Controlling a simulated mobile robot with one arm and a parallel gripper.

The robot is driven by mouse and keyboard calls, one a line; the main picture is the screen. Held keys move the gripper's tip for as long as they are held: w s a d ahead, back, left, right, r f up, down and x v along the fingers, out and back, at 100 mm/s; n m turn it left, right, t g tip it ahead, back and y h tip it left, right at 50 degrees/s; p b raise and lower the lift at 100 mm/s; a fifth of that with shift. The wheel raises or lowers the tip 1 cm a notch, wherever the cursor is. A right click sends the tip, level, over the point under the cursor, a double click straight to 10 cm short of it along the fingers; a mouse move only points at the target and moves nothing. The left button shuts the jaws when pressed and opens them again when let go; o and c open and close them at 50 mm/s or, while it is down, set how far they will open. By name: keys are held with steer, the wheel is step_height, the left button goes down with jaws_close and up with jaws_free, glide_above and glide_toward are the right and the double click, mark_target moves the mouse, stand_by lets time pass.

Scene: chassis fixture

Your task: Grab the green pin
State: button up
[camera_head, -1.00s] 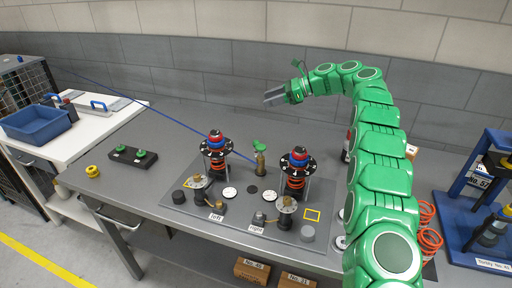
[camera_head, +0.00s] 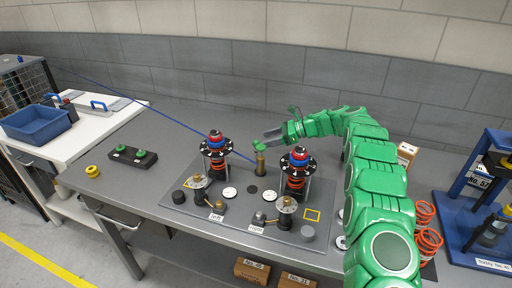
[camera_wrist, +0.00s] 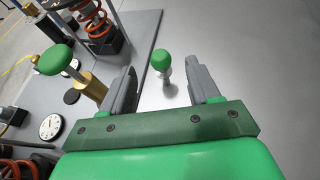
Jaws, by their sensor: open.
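In the wrist view, a pin with a round green head (camera_wrist: 162,61) and a silvery shaft stands between and beyond the fingers of my gripper (camera_wrist: 163,70). The fingers are open and empty, one on each side of it in the picture. To the left, a flat green cap (camera_wrist: 54,60) sits on a rod in a brass cylinder (camera_wrist: 90,87), outside the left finger. In the head view, my gripper (camera_head: 267,138) is just above and behind the brass cylinder (camera_head: 260,164). Green (camera_head: 260,146) shows there; the two green tops are hard to tell apart.
Two spring assemblies with black discs, left (camera_head: 216,153) and right (camera_head: 297,170), stand on the grey plate (camera_head: 235,226) on either side of the brass cylinder. The table behind is clear.

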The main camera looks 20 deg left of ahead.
steer(key=shift+a+f, duration=0.15)
steer(key=shift+f, duration=0.5)
steer(key=shift+r+x, duration=0.2)
steer(key=shift+x, duration=3.5)
steer(key=c, duration=1)
